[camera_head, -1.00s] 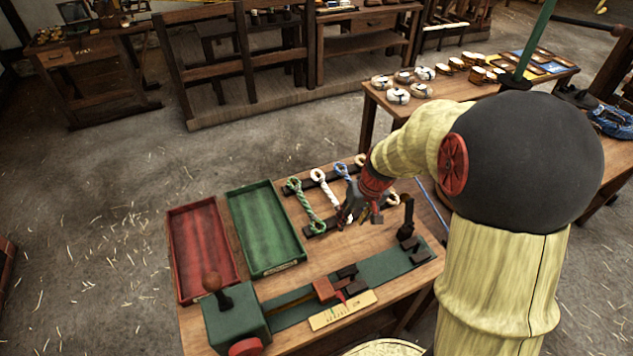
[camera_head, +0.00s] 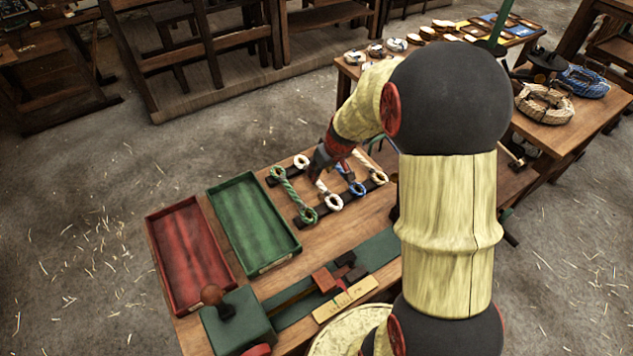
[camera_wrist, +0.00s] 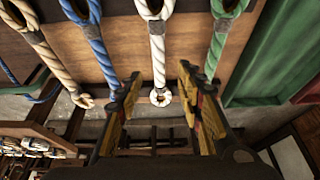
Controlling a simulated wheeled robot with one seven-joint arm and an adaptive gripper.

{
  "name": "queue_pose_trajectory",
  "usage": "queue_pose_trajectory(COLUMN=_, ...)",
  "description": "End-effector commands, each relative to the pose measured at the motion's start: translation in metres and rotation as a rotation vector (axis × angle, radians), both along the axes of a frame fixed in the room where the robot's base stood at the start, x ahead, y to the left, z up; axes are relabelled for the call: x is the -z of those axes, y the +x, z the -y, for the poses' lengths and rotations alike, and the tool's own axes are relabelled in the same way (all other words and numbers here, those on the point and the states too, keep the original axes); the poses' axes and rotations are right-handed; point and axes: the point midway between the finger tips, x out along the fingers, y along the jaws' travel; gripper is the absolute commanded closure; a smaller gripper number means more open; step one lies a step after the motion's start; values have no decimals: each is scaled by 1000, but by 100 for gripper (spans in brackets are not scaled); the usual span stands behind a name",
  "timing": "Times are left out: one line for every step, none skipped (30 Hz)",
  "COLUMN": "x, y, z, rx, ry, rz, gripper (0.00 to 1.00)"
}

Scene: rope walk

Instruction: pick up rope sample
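Several rope samples with looped ends lie side by side across dark rails on the bench: green-and-white (camera_head: 293,192), white (camera_head: 325,190), blue-and-white (camera_head: 354,183) and tan (camera_head: 368,164). My gripper (camera_head: 319,162) is low over the white sample, hiding part of it in the head view. In the wrist view my gripper (camera_wrist: 159,76) is open, and the white sample (camera_wrist: 157,50) appears between its fingers, with the blue sample (camera_wrist: 95,45) to the left and the green one (camera_wrist: 217,45) to the right. I cannot tell whether the fingers touch the rope.
A green tray (camera_head: 291,244) and a red tray (camera_head: 153,223) lie left of the samples. A green-based bench device (camera_head: 238,322) with a red block (camera_head: 325,280) stands along the front. Another table (camera_head: 566,133) with rope coils stands at the right.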

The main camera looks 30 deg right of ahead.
Motion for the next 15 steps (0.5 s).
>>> queue_pose_trajectory(x=7, y=2, z=0, rx=0, ry=1, rz=-1, gripper=63)
queue_pose_trajectory(x=8, y=3, z=0, rx=-1, ry=0, rz=-1, gripper=63)
queue_pose_trajectory(x=10, y=4, z=0, rx=-1, ry=0, rz=0, gripper=63)
queue_pose_trajectory(x=12, y=4, z=0, rx=-1, ry=-1, rz=0, gripper=63)
queue_pose_trajectory(x=14, y=5, z=0, rx=-1, ry=0, rz=0, gripper=63)
queue_pose_trajectory(x=18, y=7, z=0, rx=-1, ry=0, rz=-1, gripper=63)
queue_pose_trajectory(x=22, y=8, z=0, rx=-1, ry=0, rz=-1, gripper=63)
queue_pose_trajectory(x=26, y=10, z=0, rx=-1, ry=0, rz=-2, gripper=63)
queue_pose_trajectory(x=32, y=12, z=1, rx=-1, ry=0, rz=-2, gripper=63)
queue_pose_trajectory(x=36, y=14, z=1, rx=0, ry=1, rz=-2, gripper=63)
queue_pose_trajectory(x=41, y=15, z=1, rx=0, ry=1, rz=-2, gripper=63)
queue_pose_trajectory(x=46, y=18, z=1, rx=0, ry=1, rz=-2, gripper=63)
queue_pose_trajectory(x=49, y=19, z=1, rx=0, ry=1, rz=-1, gripper=63)
queue_pose_trajectory(x=52, y=21, z=1, rx=0, ry=0, rz=-1, gripper=63)
queue_pose_trajectory(x=55, y=22, z=1, rx=-1, ry=0, rz=-1, gripper=63)
